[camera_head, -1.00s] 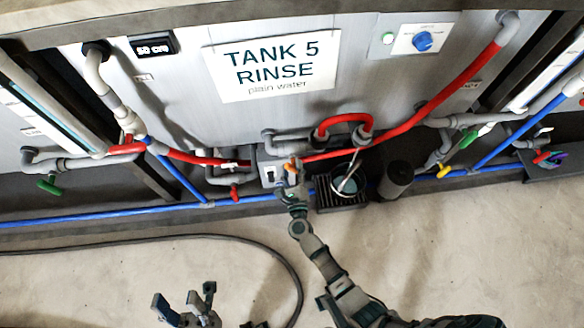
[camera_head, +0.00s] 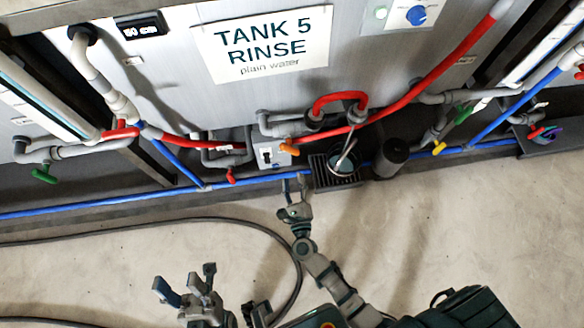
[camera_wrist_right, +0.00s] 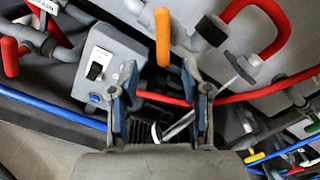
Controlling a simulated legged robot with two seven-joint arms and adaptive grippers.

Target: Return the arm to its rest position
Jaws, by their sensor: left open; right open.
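My right gripper (camera_head: 293,183) is open and empty, over the floor just in front of the tank's base. In the right wrist view its two fingers (camera_wrist_right: 162,98) stand apart with nothing held between them. Beyond them are a grey switch box (camera_head: 269,155) with a black rocker switch (camera_wrist_right: 96,70) and an orange handle (camera_head: 289,151). The orange handle also shows in the wrist view (camera_wrist_right: 162,38), apart from the fingers. My left gripper (camera_head: 186,280) is open and empty over the floor at the lower left.
The tank front carries a "TANK 5 RINSE" sign (camera_head: 262,45). Red hoses (camera_head: 425,88), grey pipes and a blue pipe (camera_head: 100,206) run along it. A black cylinder (camera_head: 391,158) and a dark grate (camera_head: 335,172) stand at its base. A dark hose (camera_head: 250,228) curves over the otherwise clear floor.

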